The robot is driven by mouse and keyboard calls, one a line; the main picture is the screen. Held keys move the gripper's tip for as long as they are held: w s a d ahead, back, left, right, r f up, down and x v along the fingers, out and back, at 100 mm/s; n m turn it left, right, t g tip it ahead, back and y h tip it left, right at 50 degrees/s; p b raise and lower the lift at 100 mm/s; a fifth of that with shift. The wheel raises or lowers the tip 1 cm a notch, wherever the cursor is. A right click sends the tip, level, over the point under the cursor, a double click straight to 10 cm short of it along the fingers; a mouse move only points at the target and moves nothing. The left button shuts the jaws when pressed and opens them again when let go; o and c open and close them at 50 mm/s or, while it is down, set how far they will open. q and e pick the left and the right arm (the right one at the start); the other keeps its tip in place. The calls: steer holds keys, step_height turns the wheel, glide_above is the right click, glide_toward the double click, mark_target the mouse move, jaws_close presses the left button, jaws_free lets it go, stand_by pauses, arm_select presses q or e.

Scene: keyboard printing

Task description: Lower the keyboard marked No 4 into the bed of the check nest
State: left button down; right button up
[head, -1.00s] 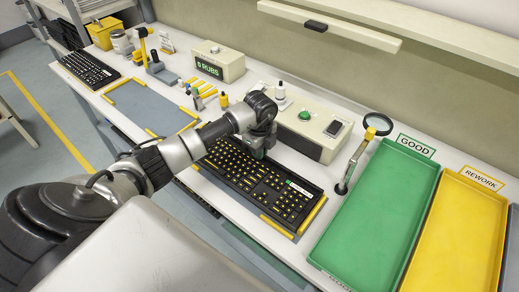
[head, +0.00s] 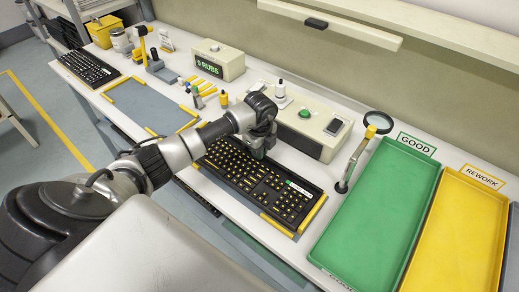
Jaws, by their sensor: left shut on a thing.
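A black keyboard (head: 240,168) with yellow key legends lies at the middle of the bench. A small white and green label (head: 299,189) is at its right end, too small to read. Yellow corner pieces (head: 312,215) of the check nest show at its right and front edges. The keyboard looks level and at or very near the bed; I cannot tell whether it touches. My left gripper (head: 258,152) is over the keyboard's back edge, pointing down and shut on it. The fingertips are mostly hidden by the wrist. My right gripper is not in view.
A beige box with a green button (head: 304,114) stands right behind the keyboard. A magnifier (head: 378,122) on a stand is to its right, then the green GOOD tray (head: 375,215) and yellow REWORK tray (head: 460,230). Another keyboard (head: 88,67) lies far left. An empty yellow-cornered mat (head: 150,105) lies between.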

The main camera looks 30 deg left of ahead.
arm_select(q)
steer(key=shift+f, duration=0.4)
stand_by(0.7)
steer(key=c, duration=1.1)
jaws_free()
step_height(320, 180, up, 7)
steer(key=p, duration=0.5)
steer(key=shift+p, duration=0.35)
